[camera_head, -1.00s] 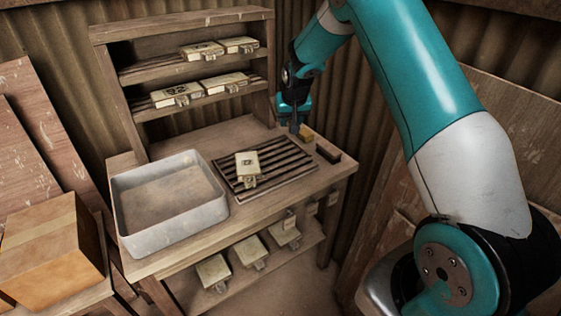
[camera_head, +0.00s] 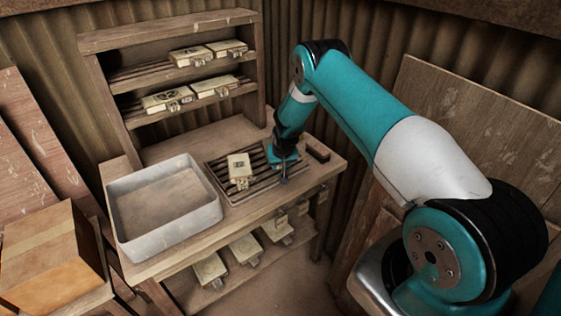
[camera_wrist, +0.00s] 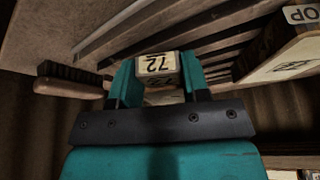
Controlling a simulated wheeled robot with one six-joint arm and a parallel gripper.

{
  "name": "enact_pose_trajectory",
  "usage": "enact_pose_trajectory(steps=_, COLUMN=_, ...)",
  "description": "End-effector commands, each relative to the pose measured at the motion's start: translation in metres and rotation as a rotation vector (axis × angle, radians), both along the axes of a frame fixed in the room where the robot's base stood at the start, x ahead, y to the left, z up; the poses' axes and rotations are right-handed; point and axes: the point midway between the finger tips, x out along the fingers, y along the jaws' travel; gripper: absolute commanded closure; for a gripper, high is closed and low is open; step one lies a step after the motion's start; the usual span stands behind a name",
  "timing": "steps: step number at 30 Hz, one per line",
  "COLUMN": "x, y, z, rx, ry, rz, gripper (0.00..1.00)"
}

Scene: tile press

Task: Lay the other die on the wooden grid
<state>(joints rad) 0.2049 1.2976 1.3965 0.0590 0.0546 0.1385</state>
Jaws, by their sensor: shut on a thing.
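One cream die (camera_head: 239,168) lies on the dark slatted wooden grid (camera_head: 215,170), on its left part. It also shows at the right of the wrist view (camera_wrist: 283,65). My gripper (camera_head: 284,177) is over the right part of the grid, to the right of that die. In the wrist view my gripper (camera_wrist: 157,80) is shut on a cream block marked 72 (camera_wrist: 155,65), which looks like a die, held between both fingers. The slats show behind it. In the head view the held die is hidden by my gripper; I cannot tell whether it touches the slats.
A grey tray (camera_head: 130,235) stands left of the grid. A brush (camera_wrist: 70,80) lies at the bench's right end. A shelf rack (camera_head: 170,40) behind holds several dies, and more sit below the bench. A cardboard box (camera_head: 50,260) is at the left.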

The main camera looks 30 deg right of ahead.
Motion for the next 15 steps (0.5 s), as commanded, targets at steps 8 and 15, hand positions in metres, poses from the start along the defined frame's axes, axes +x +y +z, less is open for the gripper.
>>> enact_pose_trajectory(steps=8, x=0.0010, y=-0.0003, z=-0.0020, rx=-0.001, ry=-0.003, rz=0.000, gripper=0.95)
enact_pose_trajectory(steps=15, x=0.0010, y=-0.0003, z=-0.0082, rx=-0.001, ry=-0.003, rz=0.000, gripper=0.95)
